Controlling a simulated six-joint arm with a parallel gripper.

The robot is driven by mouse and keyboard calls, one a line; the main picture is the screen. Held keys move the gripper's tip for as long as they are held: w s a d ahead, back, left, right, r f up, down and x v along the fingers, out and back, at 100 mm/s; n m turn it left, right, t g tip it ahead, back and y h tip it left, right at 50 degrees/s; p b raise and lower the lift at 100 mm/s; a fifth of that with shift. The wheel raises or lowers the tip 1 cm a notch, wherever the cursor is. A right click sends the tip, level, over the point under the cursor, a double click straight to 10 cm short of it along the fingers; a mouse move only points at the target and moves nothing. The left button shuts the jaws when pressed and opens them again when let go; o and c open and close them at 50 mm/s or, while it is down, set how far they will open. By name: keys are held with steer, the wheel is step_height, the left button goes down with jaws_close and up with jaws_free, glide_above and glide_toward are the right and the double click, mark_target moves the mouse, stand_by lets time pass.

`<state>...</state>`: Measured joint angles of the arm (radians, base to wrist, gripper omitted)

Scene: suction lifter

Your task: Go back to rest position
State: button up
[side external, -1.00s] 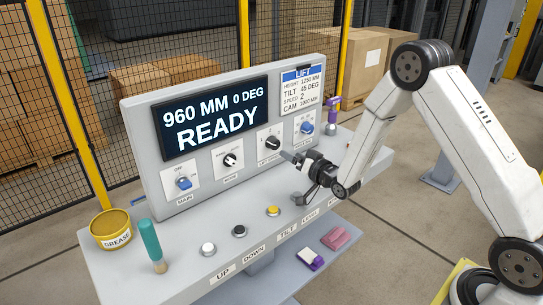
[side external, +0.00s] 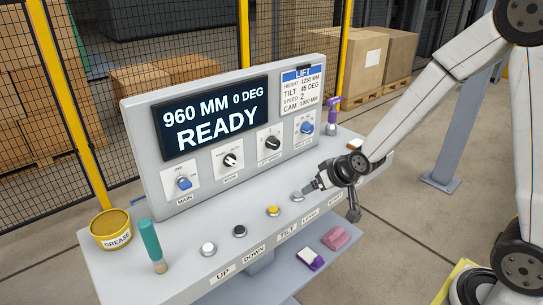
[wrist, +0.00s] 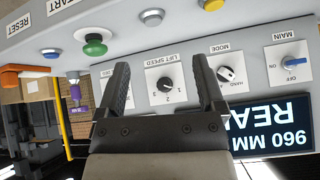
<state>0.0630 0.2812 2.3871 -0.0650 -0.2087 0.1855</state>
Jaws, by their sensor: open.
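My gripper (side external: 312,187) is open and empty over the right part of the grey console's shelf, near a silver button (side external: 297,196). In the wrist view my gripper's (wrist: 162,68) two black fingers stand apart. The lift speed knob (wrist: 167,85) shows between them, with nothing held. The same black lift speed knob (side external: 272,143) is on the upright panel, clear of the gripper. The display (side external: 212,116) reads 960 MM, 0 DEG, READY. Part of the shelf's right end is hidden behind my wrist in the side view.
A grease tin (side external: 111,229) and a teal-handled brush (side external: 152,246) stand at the shelf's left end. A purple-topped tool (side external: 332,115) stands at the back right. A green button (wrist: 95,45) shows in the wrist view. The floor beyond the console's right end is open.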

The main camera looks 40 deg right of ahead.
steer(key=s+a+n+g, duration=0.2)
steer(key=s+g, duration=0.3)
steer(key=s, duration=0.7)
steer(key=shift+s+a+r, duration=0.15)
steer(key=shift+s+r, duration=0.15)
steer(key=shift+s, duration=0.05)
